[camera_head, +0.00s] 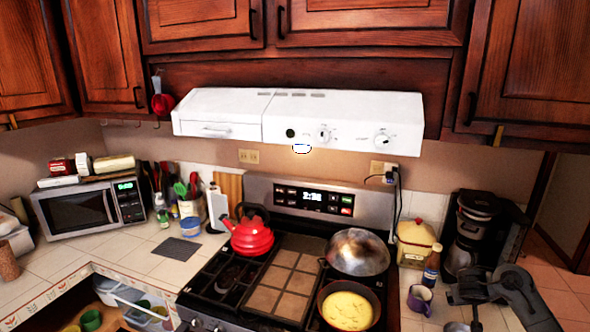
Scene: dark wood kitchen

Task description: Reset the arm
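My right arm, dark grey, reaches in from the lower right edge in the head view. My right gripper (476,318) is at the bottom right, over the tiled counter beside the coffee maker and a purple mug. It is small and dark there, and I cannot tell if its fingers are open or shut. My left arm and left gripper are not in view.
A stove (283,285) holds a red kettle (251,237), a metal-domed pan (357,252) and a pan of yellow food (347,311). A coffee maker (484,232), purple mug (420,299), bottle (432,265) and yellow canister (415,244) crowd the right counter. A microwave (90,207) stands left.

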